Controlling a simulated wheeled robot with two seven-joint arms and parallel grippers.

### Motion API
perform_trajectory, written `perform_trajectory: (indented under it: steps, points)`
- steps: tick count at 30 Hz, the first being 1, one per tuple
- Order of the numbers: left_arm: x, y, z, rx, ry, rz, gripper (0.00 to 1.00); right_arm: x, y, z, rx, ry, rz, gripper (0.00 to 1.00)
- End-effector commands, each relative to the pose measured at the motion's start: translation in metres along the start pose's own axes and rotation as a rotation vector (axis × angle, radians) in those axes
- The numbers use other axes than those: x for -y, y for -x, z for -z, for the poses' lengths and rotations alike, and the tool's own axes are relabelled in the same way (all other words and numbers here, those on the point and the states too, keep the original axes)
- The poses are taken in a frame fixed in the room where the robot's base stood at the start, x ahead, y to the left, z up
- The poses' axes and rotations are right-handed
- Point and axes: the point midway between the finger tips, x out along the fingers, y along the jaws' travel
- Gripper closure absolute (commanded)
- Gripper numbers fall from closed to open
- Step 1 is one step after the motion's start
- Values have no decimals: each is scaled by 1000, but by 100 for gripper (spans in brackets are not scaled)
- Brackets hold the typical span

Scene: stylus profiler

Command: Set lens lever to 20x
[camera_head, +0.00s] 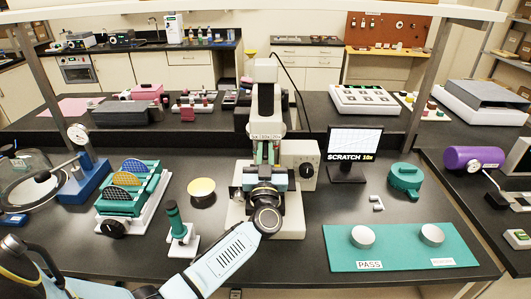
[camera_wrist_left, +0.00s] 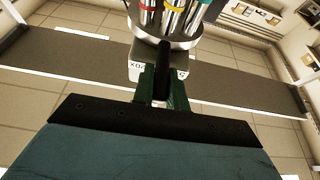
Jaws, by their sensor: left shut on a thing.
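The profiler (camera_head: 264,75) stands mid-bench, a white column on a white base. A label strip (camera_head: 268,135) with small magnification marks is on its front; a white label with an upside-down "20x"-like mark (camera_wrist_left: 140,71) shows in the left wrist view. The dark lens lever (camera_wrist_left: 161,60) points down between the green fingers of my left gripper (camera_wrist_left: 163,92), which is shut on it. Silver lenses with coloured bands (camera_wrist_left: 172,14) hang above it. In the head view my left gripper (camera_head: 266,154) is at the profiler's front, below the label strip. The monitor (camera_head: 355,143) reads "SCRATCH 10x".
A teal mat (camera_head: 395,268) with PASS and a second label holds two round pale discs at right. A wafer rack (camera_head: 135,190), a yellow-topped dish (camera_head: 201,190) and a green-topped stand (camera_head: 176,225) are left of the profiler. A teal round part (camera_head: 405,177) lies right of the monitor.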

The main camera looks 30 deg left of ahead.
Motion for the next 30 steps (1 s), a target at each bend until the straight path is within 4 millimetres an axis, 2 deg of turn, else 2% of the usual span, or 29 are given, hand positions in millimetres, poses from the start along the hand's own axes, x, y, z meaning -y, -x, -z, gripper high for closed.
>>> perform_trajectory:
  steps: [9,15,21,30]
  points:
    - [-2,0,0,1,-3,13,100,0,1,0,0,0,-1,55]
    - [-14,-2,0,2,-38,107,100,-1,6,1,0,0,-1,55]
    - [-26,-3,-2,1,-78,198,100,-2,2,0,0,0,-2,55]
    - [-29,-3,-1,1,-92,221,100,-2,2,0,0,0,-3,55]
